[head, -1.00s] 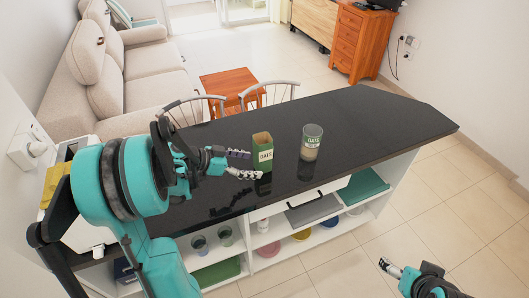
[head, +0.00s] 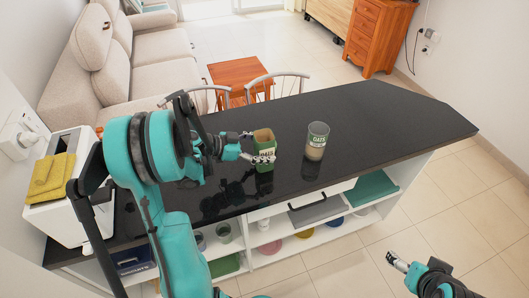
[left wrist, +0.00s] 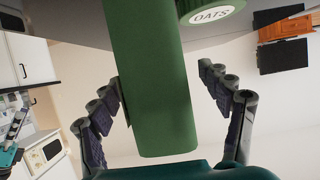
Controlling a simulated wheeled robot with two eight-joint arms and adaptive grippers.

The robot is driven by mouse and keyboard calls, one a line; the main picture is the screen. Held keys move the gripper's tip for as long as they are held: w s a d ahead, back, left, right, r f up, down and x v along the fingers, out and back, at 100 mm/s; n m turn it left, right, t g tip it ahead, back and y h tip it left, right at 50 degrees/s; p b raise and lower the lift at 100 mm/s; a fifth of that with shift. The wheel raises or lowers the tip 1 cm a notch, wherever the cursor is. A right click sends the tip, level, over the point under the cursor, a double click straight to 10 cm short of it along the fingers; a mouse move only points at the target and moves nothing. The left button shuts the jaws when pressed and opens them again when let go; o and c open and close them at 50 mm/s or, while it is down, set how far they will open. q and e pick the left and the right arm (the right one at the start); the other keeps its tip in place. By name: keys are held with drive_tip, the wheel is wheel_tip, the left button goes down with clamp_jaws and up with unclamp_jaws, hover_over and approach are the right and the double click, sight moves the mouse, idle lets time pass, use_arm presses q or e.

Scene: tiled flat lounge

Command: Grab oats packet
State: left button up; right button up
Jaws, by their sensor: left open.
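The oats packet (head: 264,145) is a tall green box with a white label and a brownish top. It stands upright on the dark counter (head: 380,120). My left gripper (head: 256,146) is open at the packet, one finger behind it and one in front. In the left wrist view, the green packet (left wrist: 152,90) rises between the two spread fingers of the left gripper (left wrist: 165,110). A gap shows on the right; the left finger is very close, and I cannot tell if it touches. My right gripper (head: 397,262) is empty over the floor at lower right; its jaw state is unclear.
Open shelves (head: 270,248) below hold bowls, cups and trays. A yellow cloth (head: 52,175) lies on a white appliance at left. The counter's right part is clear.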

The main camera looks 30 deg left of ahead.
use_arm(q)
drive_tip(key=b+x, duration=0.1)
drive_tip(key=x, duration=0.3)
drive_tip(key=shift+s, duration=0.15)
drive_tip(key=shift+r, duration=0.1)
drive_tip(key=c, duration=1.5)
